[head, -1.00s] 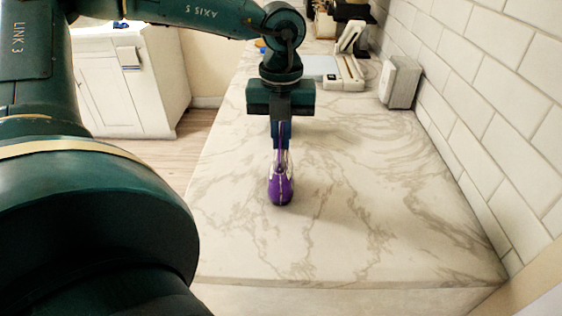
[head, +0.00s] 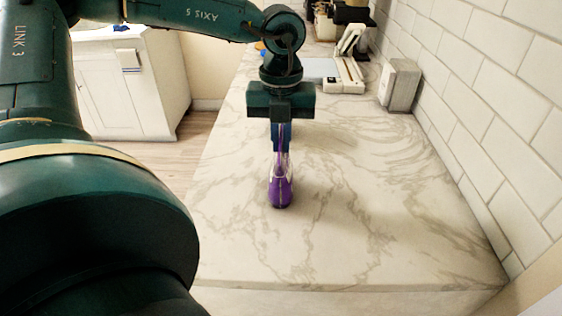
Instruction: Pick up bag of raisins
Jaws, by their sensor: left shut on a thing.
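The bag of raisins (head: 280,192) is a small purple bag with a clear upper part. It stands upright at the marble counter's middle, seen in the head view. My left gripper (head: 281,152) points straight down over it and is shut on the bag's top. The fingers hide part of the bag's upper end. I cannot tell whether the bag's bottom touches the counter. My right gripper is not in view.
The marble counter (head: 350,235) is clear around the bag. A white appliance (head: 338,78) and other items stand at the back. A white cabinet (head: 130,85) is at the back left.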

